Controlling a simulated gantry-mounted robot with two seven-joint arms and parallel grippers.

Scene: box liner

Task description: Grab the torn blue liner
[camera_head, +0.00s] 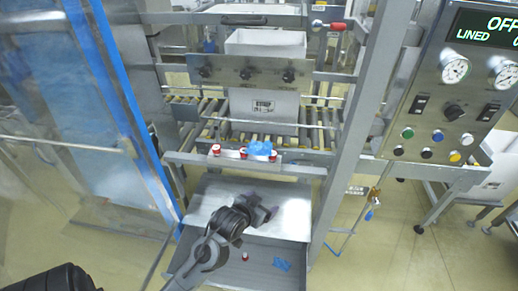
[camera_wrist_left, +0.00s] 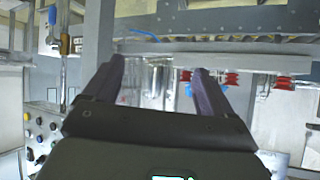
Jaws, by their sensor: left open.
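A crumpled torn blue liner piece (camera_head: 260,148) lies on the metal crossbar beside red-and-white suction cups. A smaller blue scrap (camera_head: 282,264) lies on the lower part of the metal tray. My left gripper (camera_head: 267,210) is over the tray, below the crossbar in the picture and apart from both blue pieces. In the left wrist view its two fingers (camera_wrist_left: 160,75) are spread with nothing held between them. A small blue patch (camera_wrist_left: 189,88) shows there beside the right-hand finger, partly hidden by it. My right gripper is not in view.
Red suction cups (camera_head: 216,149) sit along the crossbar. A red-and-white cup (camera_head: 245,257) lies on the tray. A white box (camera_head: 262,108) stands on the rollers behind. A grey post (camera_head: 345,130) and a control panel (camera_head: 455,85) stand at right. A blue-edged clear door (camera_head: 135,115) is at left.

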